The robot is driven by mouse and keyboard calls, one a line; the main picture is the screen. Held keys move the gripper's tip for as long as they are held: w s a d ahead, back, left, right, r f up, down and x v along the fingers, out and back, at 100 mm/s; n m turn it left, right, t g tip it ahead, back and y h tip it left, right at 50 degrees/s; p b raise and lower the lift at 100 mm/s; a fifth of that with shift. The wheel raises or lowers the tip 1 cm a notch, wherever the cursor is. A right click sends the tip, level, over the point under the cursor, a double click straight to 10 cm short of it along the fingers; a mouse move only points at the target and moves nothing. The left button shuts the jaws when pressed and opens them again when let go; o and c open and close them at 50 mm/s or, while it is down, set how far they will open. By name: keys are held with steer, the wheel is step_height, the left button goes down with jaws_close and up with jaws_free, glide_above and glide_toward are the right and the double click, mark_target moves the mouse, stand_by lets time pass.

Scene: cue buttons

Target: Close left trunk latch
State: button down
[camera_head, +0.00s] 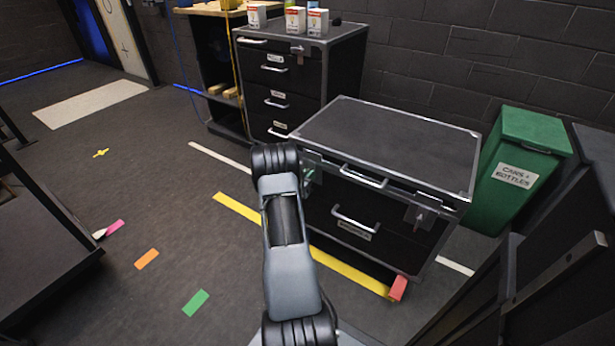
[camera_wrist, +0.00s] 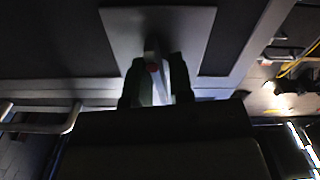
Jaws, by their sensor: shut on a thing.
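The black trunk (camera_head: 390,140) with grey metal edges stands right of centre in the head view, its lid down. Its right latch (camera_head: 425,205) shows on the front near the right corner. The left latch is mostly hidden behind my arm in the head view. In the wrist view, the left trunk latch (camera_wrist: 155,48) is a grey tab at a light grey plate, with a small red spot. My gripper (camera_wrist: 155,78) is shut on this tab, one dark finger on each side. How far the latch is turned is hard to tell.
A green bin (camera_head: 519,165) stands right of the trunk. A black drawer cabinet (camera_head: 290,85) with small boxes on top stands behind it. Dark furniture (camera_head: 560,270) fills the lower right. The floor at left is mostly clear, with coloured tape marks.

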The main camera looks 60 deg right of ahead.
steer(key=n, duration=0.4)
steer(key=shift+w+n+p, duration=0.1)
steer(key=shift+n+p, duration=0.2)
steer(key=shift+p, duration=0.05)
steer(key=n, duration=0.3)
steer(key=shift+w+f+n+p, duration=0.1)
steer(key=shift+n+p, duration=0.25)
steer(key=shift+n, duration=0.05)
steer(key=shift+f+n+p, duration=0.15)
steer(key=shift+n+p, duration=0.2)
steer(key=shift+n, duration=1.5)
steer(key=shift+f+n+p, duration=0.1)
steer(key=shift+n+p, duration=0.25)
steer(key=shift+n, duration=1.8)
steer(key=c, duration=1.2)
jaws_free()
steer(key=shift+c, duration=0.2)
steer(key=shift+a, duration=0.1)
steer(key=a+p, duration=0.2)
steer(key=a, duration=1.1)
steer(key=shift+a+p, duration=0.3)
steer(key=shift+a, duration=0.05)
